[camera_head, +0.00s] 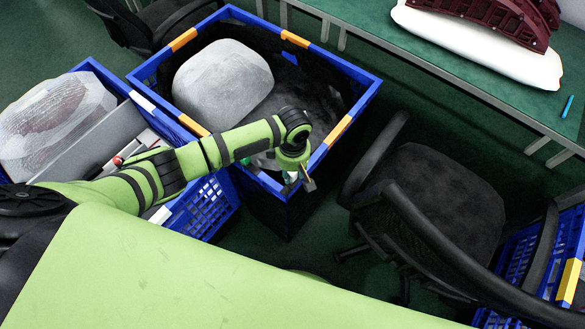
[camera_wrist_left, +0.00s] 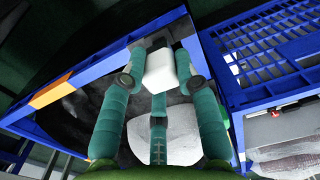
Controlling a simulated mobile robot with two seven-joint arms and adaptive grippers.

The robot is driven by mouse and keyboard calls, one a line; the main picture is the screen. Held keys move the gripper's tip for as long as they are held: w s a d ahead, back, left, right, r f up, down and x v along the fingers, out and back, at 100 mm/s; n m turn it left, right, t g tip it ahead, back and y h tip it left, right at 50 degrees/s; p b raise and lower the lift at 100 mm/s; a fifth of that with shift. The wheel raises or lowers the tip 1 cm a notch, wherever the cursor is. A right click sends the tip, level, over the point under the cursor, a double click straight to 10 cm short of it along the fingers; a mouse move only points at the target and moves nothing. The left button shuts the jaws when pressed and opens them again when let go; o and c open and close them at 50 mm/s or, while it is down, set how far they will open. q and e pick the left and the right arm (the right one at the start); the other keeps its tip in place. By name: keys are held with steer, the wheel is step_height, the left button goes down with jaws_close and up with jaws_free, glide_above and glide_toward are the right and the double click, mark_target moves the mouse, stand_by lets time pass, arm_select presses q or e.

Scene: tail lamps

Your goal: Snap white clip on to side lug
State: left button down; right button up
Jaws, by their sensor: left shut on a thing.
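My left gripper (camera_head: 300,178) hangs over the right front rim of a blue crate in the head view. In the left wrist view my left gripper (camera_wrist_left: 160,56) has its teal fingers closed on a small white block-like piece (camera_wrist_left: 160,74), which looks like the white clip. A small dark part shows at its far end. Dark red tail lamps (camera_head: 490,14) lie at the top right of the head view, far from the gripper and partly cut off. I cannot make out a side lug on them. My right gripper is not in view.
The blue crate (camera_head: 368,84) holds wrapped, pale bulky pieces. Another blue crate (camera_head: 208,213) with bagged parts stands left of it. A green table (camera_head: 400,58) carries the lamps on a white pad (camera_head: 480,47). A black chair (camera_head: 440,195) stands between gripper and table.

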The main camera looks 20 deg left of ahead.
arm_select(q)
steer(key=shift+f, duration=0.85)
steer(key=shift+s+p, duration=0.1)
steer(key=shift+p, duration=0.2)
stand_by(0.6)
steer(key=shift+r+p, duration=0.1)
steer(key=shift+p, duration=0.2)
steer(key=shift+f, duration=0.2)
